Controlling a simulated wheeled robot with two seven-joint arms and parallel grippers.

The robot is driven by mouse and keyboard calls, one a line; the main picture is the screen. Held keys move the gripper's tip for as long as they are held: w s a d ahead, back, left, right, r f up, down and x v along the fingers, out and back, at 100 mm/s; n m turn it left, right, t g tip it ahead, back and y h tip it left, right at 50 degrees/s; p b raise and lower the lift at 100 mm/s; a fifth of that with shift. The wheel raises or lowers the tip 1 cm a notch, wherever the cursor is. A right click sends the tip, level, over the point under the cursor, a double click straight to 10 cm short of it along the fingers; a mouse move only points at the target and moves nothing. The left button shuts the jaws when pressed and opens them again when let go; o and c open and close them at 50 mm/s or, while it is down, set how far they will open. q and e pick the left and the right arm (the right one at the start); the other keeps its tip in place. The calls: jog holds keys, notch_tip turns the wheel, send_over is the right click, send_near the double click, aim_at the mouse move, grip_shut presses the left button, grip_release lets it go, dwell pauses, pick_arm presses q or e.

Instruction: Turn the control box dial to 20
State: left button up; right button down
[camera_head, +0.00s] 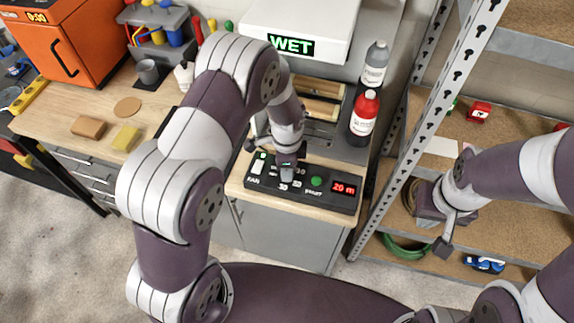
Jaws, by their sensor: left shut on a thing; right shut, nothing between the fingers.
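The black control box (334,199) sits on the wooden cabinet top near its front edge. It has a white switch marked FAN, a green button (316,182), and a red display (344,188) that appears to read "20 m". "30" marks show around the dial area. My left gripper (287,172) points down at the box, left of the green button, and is shut on the dial, which it mostly hides. Where the dial points cannot be seen. My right gripper (444,246) is shut and empty, off to the right in front of the shelf.
A red bottle (364,115) and a grey bottle (375,66) stand behind the box. A white machine with a green WET sign (291,45) is at the back. The workbench (60,110) is left, with an orange oven (72,40). A metal shelf post (425,110) stands right.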

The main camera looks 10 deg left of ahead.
pick_arm(q)
jog(key=o, duration=0.9)
jog(key=shift+w+r, duration=0.2)
jog(key=shift+o, duration=0.7)
jog(key=shift+s+f, duration=0.1)
jog(key=shift+s, duration=0.05)
notch_tip(320, 180, up, 13)
jog(key=b, duration=0.2)
jog(key=shift+f, duration=0.15)
jog(key=s+a+n, duration=0.2)
jog(key=s+n, duration=0.5)
jog(key=s+a+n+t, duration=0.1)
jog(key=s+a+n, duration=0.2)
jog(key=s+n, duration=0.4)
jog(key=shift+a+n, duration=0.35)
jog(key=shift+n, duration=0.25)
